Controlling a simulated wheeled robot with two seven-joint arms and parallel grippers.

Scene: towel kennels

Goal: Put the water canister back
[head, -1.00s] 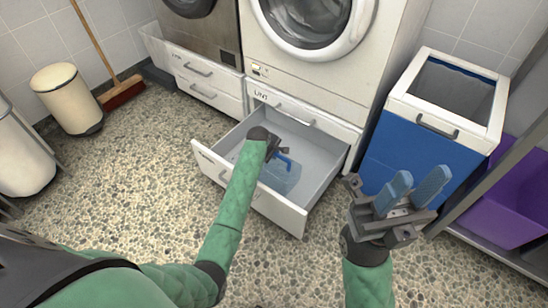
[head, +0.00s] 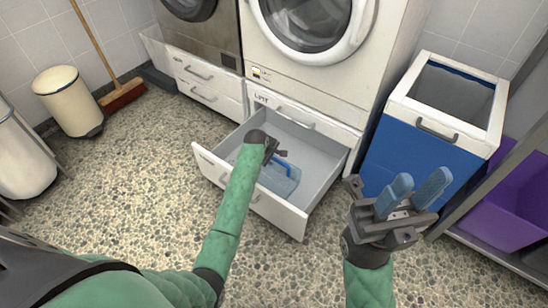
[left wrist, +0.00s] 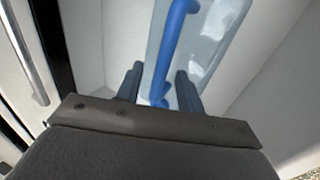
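The water canister (head: 281,182) is translucent pale blue with a bright blue handle. It is inside the pulled-out white drawer (head: 277,213) under the front-loading machine, in the head view. In the left wrist view the canister (left wrist: 213,45) lies just past my left fingertips. My left gripper (head: 277,155) is over the drawer at the canister's handle. Its two fingers (left wrist: 159,85) stand apart, with the blue handle showing between them and a gap on either side. My right gripper (head: 412,190) is open and empty, in front of the blue bin.
A blue-and-white bin (head: 418,150) stands right of the drawer, beside a shelf with a purple tub (head: 505,213). A second drawer unit (head: 205,85) is at left. A cream bin (head: 69,102) and a broom (head: 122,95) stand far left. The pebbled floor is clear.

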